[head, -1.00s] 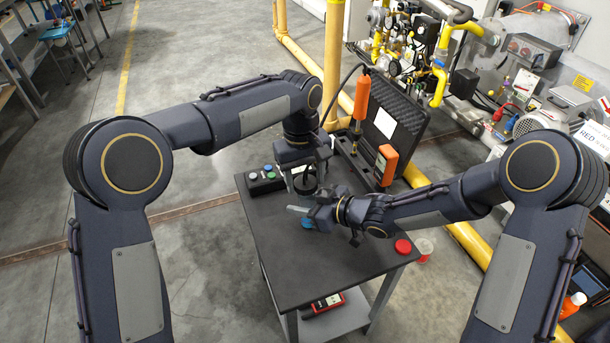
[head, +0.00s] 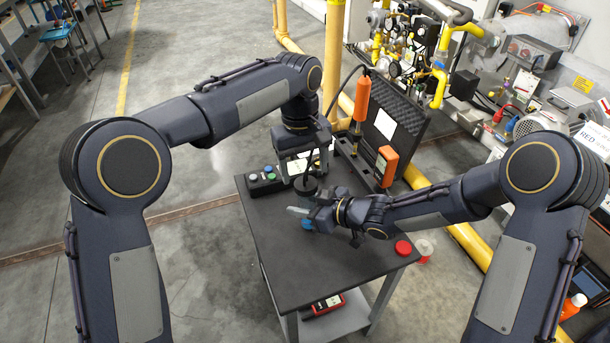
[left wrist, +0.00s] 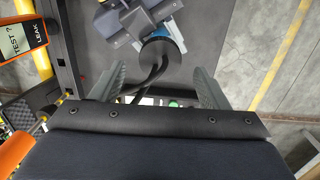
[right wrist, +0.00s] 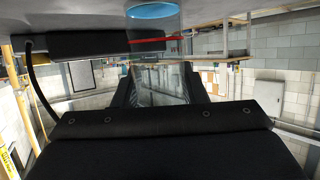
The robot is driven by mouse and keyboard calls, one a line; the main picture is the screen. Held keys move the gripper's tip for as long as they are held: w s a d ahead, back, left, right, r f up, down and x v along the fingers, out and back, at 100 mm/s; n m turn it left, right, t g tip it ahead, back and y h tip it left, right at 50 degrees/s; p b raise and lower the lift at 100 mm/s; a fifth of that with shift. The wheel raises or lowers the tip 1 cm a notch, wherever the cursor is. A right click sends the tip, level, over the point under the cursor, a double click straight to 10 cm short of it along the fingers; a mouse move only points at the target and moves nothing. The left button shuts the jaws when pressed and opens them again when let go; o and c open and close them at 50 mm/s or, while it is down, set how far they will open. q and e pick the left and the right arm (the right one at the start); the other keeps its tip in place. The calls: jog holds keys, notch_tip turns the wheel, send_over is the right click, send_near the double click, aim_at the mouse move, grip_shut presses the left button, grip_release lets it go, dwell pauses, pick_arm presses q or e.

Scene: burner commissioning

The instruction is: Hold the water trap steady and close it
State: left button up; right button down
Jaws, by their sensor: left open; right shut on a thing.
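The water trap stands on the small dark table, with a black cap (head: 306,187) on top and a blue part (head: 308,224) low down. My right gripper (head: 316,213) is shut on its clear body (right wrist: 160,85) from the side and hides much of it in the head view. My left gripper (head: 304,170) is open above the cap. In the left wrist view, the round cap (left wrist: 160,53) and its dark hoses lie between and beyond the spread fingers, apart from them. I cannot tell how tightly the cap sits on the body.
A button box (head: 266,181) is at the table's back left. A red lid (head: 403,247) lies near the right edge. The front of the table is clear.

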aim_at(306, 183)
pick_arm(q)
jog(key=shift+r, duration=0.5)
jog(key=shift+c, duration=0.3)
notch_tip(306, 183, up, 4)
jog(key=shift+w+a+f, duration=0.1)
jog(key=shift+f, duration=0.15)
jog(key=shift+f, duration=0.1)
jog(key=shift+d+f, duration=0.15)
jog(key=shift+f, duration=1.8)
jog(key=shift+d+f, duration=0.1)
jog(key=shift+f, duration=1.85)
jog(key=shift+c, duration=0.5)
jog(key=c, duration=0.9)
jog(key=o, duration=1.1)
jog(key=shift+c, duration=0.2)
